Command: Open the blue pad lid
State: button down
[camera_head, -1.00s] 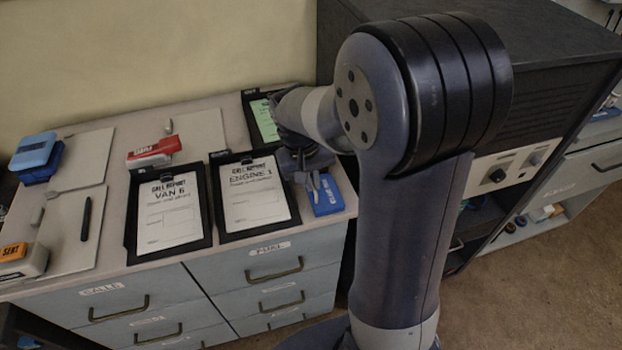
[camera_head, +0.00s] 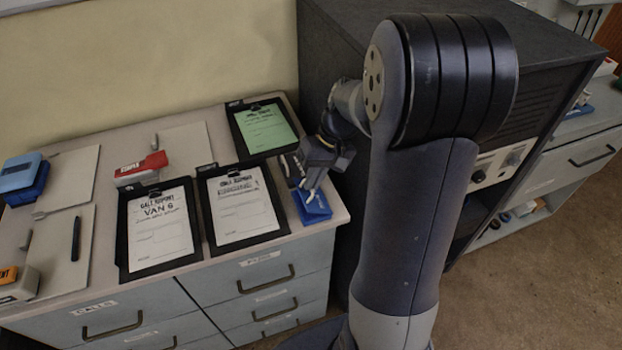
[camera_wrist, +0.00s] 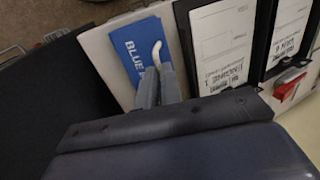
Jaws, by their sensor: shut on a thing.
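The blue pad (camera_head: 312,210) lies at the right front corner of the desk, to the right of the ENGINE clipboard. Its lid looks flat and closed. In the wrist view the lid (camera_wrist: 131,42) shows the white word BLUE, partly covered by my fingers. A pale, curved handle (camera_wrist: 156,52) stands on the lid between my fingertips. My gripper (camera_head: 307,193) is over the pad and shut on this handle; it also shows in the wrist view (camera_wrist: 159,80). The exact contact is small and partly hidden.
Clipboards VAN 6 (camera_head: 160,230) and ENGINE (camera_head: 243,205) lie left of the pad, with a green-sheet clipboard (camera_head: 265,130) behind. A red stamp-like item (camera_head: 141,170) and a blue box (camera_head: 22,178) are farther left. A dark cabinet (camera_head: 440,40) stands close on the right.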

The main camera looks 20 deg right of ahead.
dwell(0.4)
jog(key=c, duration=1.6)
grip_release()
jog(key=v, duration=1.1)
jog(key=shift+b, duration=0.3)
jog(key=shift+f, duration=0.15)
jog(key=x, duration=1)
jog(key=shift+a+f+p, duration=0.1)
jog(key=shift+f+p, duration=0.05)
jog(key=shift+p, duration=0.15)
jog(key=shift+a+f+h, duration=0.25)
jog(key=shift+a+h, duration=0.05)
